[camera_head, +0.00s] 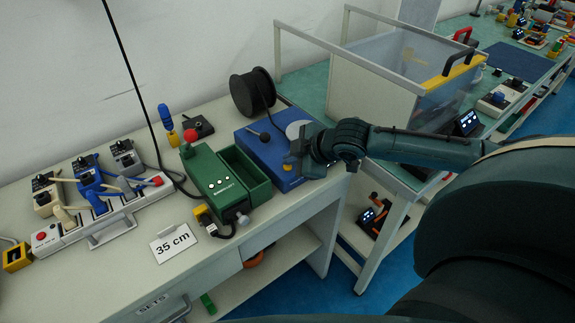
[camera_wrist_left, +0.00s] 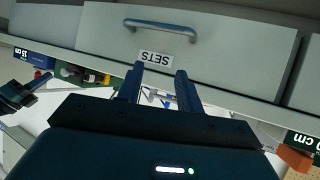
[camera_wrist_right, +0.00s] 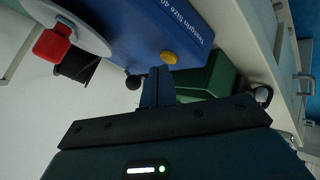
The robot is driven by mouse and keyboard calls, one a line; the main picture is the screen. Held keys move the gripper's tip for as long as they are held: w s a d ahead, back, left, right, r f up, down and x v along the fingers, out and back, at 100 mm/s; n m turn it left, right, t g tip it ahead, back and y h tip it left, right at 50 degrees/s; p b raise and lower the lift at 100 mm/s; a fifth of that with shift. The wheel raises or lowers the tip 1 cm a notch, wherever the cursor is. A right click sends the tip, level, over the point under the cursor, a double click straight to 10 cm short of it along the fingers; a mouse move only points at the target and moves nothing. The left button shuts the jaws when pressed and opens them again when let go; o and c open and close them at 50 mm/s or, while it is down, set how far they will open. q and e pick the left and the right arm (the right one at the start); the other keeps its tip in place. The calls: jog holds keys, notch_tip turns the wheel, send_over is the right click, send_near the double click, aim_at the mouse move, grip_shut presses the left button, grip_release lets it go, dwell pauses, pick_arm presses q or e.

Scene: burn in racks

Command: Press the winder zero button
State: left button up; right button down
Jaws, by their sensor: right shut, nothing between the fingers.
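The winder is a blue box (camera_head: 262,143) at the right end of the bench, with a pale disc and a black ball-ended lever. In the right wrist view its blue face (camera_wrist_right: 150,25) carries printed text and a round yellow button (camera_wrist_right: 168,57). The button also shows in the head view (camera_head: 287,167). My right gripper (camera_head: 296,150) is shut and empty at the winder's right front. Its fingertips (camera_wrist_right: 159,70) appear just beside the yellow button; I cannot tell whether they touch it. My left gripper (camera_wrist_left: 158,82) is open and empty before a drawer labelled SETS.
A green box (camera_head: 215,180) with an open compartment stands left of the winder. A black spool (camera_head: 252,92) is behind it. A clear bin (camera_head: 415,60) stands on the cart to the right.

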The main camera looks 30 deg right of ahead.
jog(key=shift+f, duration=0.45)
dwell(0.5)
jog(key=shift+r+p, duration=0.85)
jog(key=shift+p, duration=0.3)
jog(key=shift+r, duration=0.1)
notch_tip(320, 180, up, 5)
jog(key=p, duration=0.6)
